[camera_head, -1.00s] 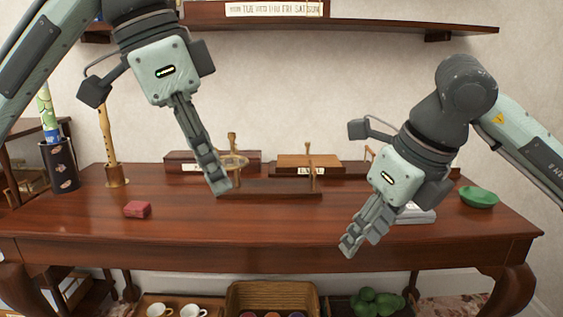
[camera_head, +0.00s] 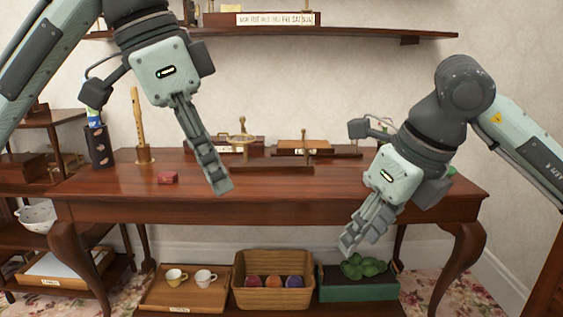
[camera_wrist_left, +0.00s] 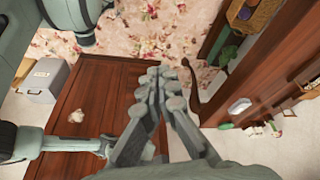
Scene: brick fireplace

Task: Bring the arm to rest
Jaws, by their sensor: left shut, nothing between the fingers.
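My left gripper (camera_head: 221,188) hangs down in the head view, in front of the wooden table (camera_head: 330,183). Its fingers are together with nothing between them. The left wrist view also shows these fingers (camera_wrist_left: 160,78), over floor and dark wood. My right gripper (camera_head: 348,248) hangs lower at the right, in front of the table's front edge. Its fingers lie close together and it appears empty.
Below are a cup tray (camera_head: 185,297), a wicker basket (camera_head: 272,297) and a green box (camera_head: 357,284). A wall shelf (camera_head: 330,34) is above.

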